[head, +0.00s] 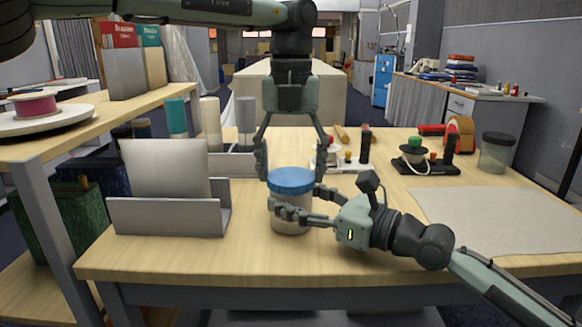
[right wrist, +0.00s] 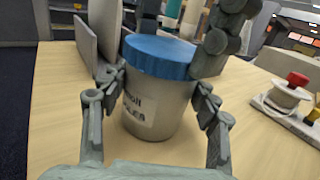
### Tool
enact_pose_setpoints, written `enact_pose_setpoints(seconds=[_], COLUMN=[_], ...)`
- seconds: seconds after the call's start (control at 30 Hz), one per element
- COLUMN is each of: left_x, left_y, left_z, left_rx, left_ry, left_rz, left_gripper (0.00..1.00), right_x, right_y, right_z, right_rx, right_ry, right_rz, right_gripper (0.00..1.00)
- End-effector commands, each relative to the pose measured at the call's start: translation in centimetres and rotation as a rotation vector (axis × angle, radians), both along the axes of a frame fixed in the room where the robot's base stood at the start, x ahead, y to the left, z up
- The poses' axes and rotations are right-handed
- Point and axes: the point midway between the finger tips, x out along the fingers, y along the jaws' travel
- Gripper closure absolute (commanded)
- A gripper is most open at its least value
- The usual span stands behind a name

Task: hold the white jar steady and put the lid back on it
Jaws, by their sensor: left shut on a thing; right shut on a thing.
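The white jar (head: 291,213) stands upright near the front middle of the table, with a printed label facing the right wrist camera (right wrist: 150,116). The blue lid (head: 291,181) sits level at the jar's mouth, with no gap visible in the right wrist view (right wrist: 158,55). My left gripper (head: 292,172) comes down from above, its fingers shut on the lid from both sides. My right gripper (head: 300,204) reaches in from the right and is shut around the jar's body below the lid; its fingers flank the jar in the right wrist view (right wrist: 160,88).
A grey holder (head: 170,217) with an upright panel stands left of the jar. Behind are several cylinders (head: 210,122) and a small device board (head: 345,163). To the right are another device (head: 425,160), a dark-lidded clear jar (head: 495,152) and a flat cloth (head: 490,215).

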Motion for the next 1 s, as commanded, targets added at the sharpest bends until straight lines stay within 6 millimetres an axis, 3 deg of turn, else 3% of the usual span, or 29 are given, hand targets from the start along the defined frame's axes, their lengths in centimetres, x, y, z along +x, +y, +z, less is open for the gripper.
enact_pose_setpoints(seconds=[0.3, 0.47, 0.5, 0.67, 1.0], left_x=[-0.03, -0.03, -0.03, -0.02, -0.01], left_y=[-0.03, 0.01, 0.01, 0.0, -0.01], left_z=[-0.17, -0.09, -0.09, -0.09, -0.03], left_rx=[-0.003, 0.001, 0.001, 0.001, 0.001], left_ry=[0.003, 0.002, 0.002, 0.002, 0.001], left_rz=[-0.662, -0.706, -0.705, -0.704, -0.703], left_gripper=[0.65, 0.65, 0.29, 0.09, 0.06], right_x=[0.0, 0.0, 0.0, 0.01, 0.0], right_y=[0.0, 0.0, 0.0, -0.01, 0.0], right_z=[0.03, 0.03, 0.03, 0.03, 0.04], right_rx=[0.001, 0.001, 0.001, 0.001, 0.001], right_ry=[-0.001, -0.001, -0.001, -0.001, -0.001], right_rz=[0.0, 0.0, 0.0, 0.0, 0.0], right_gripper=[1.0, 1.0, 1.0, 1.0, 1.0])
